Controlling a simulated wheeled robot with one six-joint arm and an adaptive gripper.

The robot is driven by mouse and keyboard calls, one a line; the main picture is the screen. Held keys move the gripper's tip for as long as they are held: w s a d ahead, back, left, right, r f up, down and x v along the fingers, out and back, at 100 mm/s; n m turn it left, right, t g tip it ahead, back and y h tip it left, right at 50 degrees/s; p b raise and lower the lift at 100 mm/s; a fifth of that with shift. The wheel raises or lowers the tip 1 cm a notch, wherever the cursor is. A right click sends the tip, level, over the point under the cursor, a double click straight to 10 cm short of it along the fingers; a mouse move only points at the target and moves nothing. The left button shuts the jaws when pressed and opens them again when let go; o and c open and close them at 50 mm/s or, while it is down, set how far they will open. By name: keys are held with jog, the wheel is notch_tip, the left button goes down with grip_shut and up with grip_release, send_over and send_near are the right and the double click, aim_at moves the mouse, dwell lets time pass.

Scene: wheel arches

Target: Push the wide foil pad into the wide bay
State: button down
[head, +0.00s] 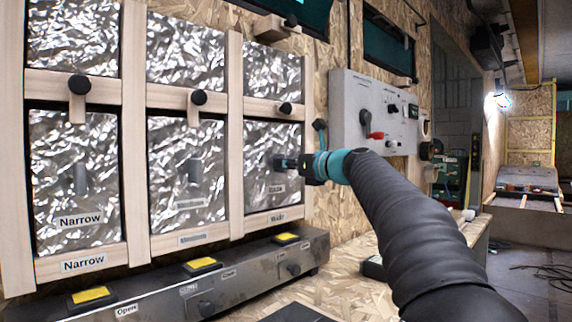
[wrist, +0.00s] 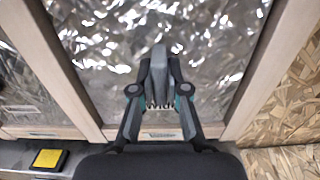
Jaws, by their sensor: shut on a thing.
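The wide foil pad (head: 262,138) is a crinkled silver panel with a "Wide" label, at the lower right of the wooden frame. It stands upright within the wide bay (head: 270,220), whose lower rail also reads "Wide". My gripper (head: 284,162) is at the pad's middle. In the wrist view my gripper (wrist: 160,92) is shut on the pad's grey handle (wrist: 160,62), and the foil pad (wrist: 210,40) fills the space between two wooden posts. I cannot tell whether the pad is flush with the frame. My gripper hides part of the pad's label.
A narrow foil pad (head: 75,150) and a middle one (head: 186,150) stand to the left. A black knob (head: 285,108) sits above the wide bay. A metal ledge with yellow buttons (head: 286,239) runs below. A grey control box (head: 375,112) is on the right wall.

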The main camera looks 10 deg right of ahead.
jog(key=c, duration=1.1)
grip_release()
jog(key=v, duration=2)
